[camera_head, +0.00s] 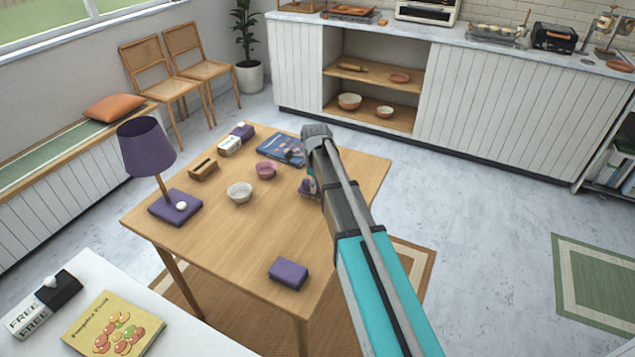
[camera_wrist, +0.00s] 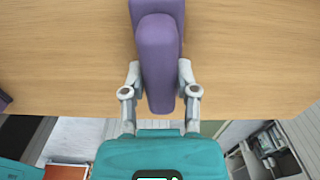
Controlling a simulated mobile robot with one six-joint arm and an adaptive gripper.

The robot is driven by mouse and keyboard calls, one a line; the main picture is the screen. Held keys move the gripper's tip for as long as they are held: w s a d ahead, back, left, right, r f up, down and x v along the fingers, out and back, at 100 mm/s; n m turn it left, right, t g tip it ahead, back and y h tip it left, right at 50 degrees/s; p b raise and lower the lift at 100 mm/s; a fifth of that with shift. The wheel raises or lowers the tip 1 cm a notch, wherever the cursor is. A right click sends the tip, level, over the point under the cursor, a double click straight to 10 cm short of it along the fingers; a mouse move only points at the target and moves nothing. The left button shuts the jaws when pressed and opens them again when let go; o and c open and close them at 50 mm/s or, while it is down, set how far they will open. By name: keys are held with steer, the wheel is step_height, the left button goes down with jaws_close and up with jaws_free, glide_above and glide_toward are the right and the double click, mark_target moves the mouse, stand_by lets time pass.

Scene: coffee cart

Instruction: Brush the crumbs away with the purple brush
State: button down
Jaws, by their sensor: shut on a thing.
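My gripper (camera_wrist: 159,78) is shut on the purple brush (camera_wrist: 156,45), with one grey finger on each side of its rounded handle. The wrist view shows the brush over the wooden table (camera_wrist: 60,60); its bristles are hidden, and I cannot tell whether it touches the top. In the head view my arm covers most of the gripper, and a bit of purple (camera_head: 308,188) shows beside it over the table's right part. I cannot make out any crumbs in either view.
On the table stand a purple lamp (camera_head: 146,148), a white bowl (camera_head: 239,193), a pink bowl (camera_head: 266,170), a blue book (camera_head: 282,150), a wooden block (camera_head: 203,170) and a purple block (camera_head: 289,273). A white counter (camera_head: 200,338) lies at the lower left.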

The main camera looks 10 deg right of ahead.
steer(key=shift+s+a+f, duration=0.1)
steer(key=shift+s+a, duration=0.35)
steer(key=shift+s, duration=0.15)
steer(key=shift+w, duration=0.15)
steer(key=shift+w+d, duration=1.25)
steer(key=shift+w, duration=0.3)
steer(key=shift+w+d, duration=0.6)
steer(key=shift+w, duration=0.25)
steer(key=shift+w+d, duration=0.6)
steer(key=shift+w, duration=0.2)
step_height(320, 180, up, 6)
steer(key=p, duration=0.6)
steer(key=shift+r, duration=0.2)
